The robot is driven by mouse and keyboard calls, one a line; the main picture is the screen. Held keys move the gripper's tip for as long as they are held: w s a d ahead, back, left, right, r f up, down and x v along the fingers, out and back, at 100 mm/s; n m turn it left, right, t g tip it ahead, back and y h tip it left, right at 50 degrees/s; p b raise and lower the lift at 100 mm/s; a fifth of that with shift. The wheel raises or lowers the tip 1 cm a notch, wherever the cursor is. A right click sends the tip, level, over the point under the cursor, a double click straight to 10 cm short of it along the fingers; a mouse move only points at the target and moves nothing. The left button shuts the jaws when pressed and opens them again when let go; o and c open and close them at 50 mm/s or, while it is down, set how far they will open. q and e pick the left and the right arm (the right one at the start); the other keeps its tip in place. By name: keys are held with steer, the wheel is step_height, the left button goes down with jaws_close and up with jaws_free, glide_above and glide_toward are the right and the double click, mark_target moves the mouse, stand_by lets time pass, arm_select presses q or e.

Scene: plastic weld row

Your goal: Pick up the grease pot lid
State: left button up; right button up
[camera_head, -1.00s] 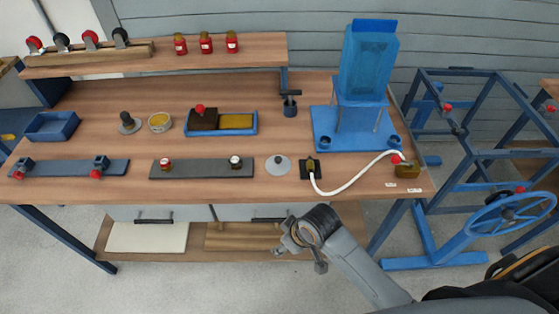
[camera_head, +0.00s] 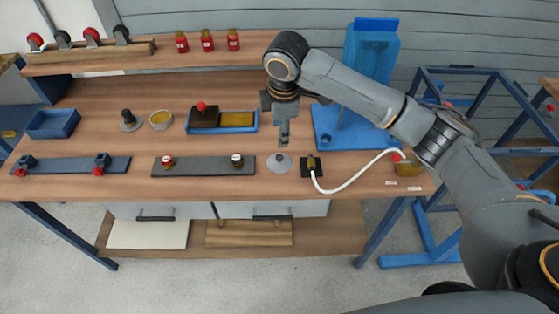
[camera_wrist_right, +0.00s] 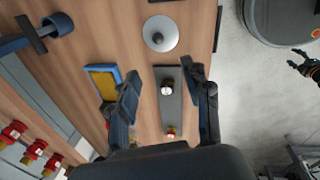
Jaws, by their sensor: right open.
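A pale grey round disc with a small knob (camera_head: 279,163) lies flat near the table's front edge; it also shows in the wrist view (camera_wrist_right: 160,33). A smaller disc with a tall dark knob (camera_head: 129,122) stands beside an open round pot with yellow contents (camera_head: 160,121). I cannot tell for sure which disc is the grease pot lid. My right gripper (camera_head: 284,141) points down above the table, just behind the pale disc in the head view. In the wrist view the right gripper (camera_wrist_right: 160,84) has its fingers apart and empty.
A dark strip with two small knobbed pieces (camera_head: 204,166) lies left of the pale disc. A blue tray with a yellow pad (camera_head: 257,121) is behind it. A white hose (camera_head: 350,184) curves at the right, before a blue stand (camera_head: 374,135). Red bottles (camera_head: 207,41) stand on the shelf.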

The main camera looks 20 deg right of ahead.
mark_target(279, 156)
steer(key=w+f, duration=0.1)
steer(key=f, duration=0.3)
steer(key=w+f+p, duration=0.1)
steer(key=f, duration=0.8)
steer(key=shift+w+d+f, duration=0.15)
steer(key=shift+w+d, duration=0.2)
steer(key=shift+w, duration=0.05)
jaws_close()
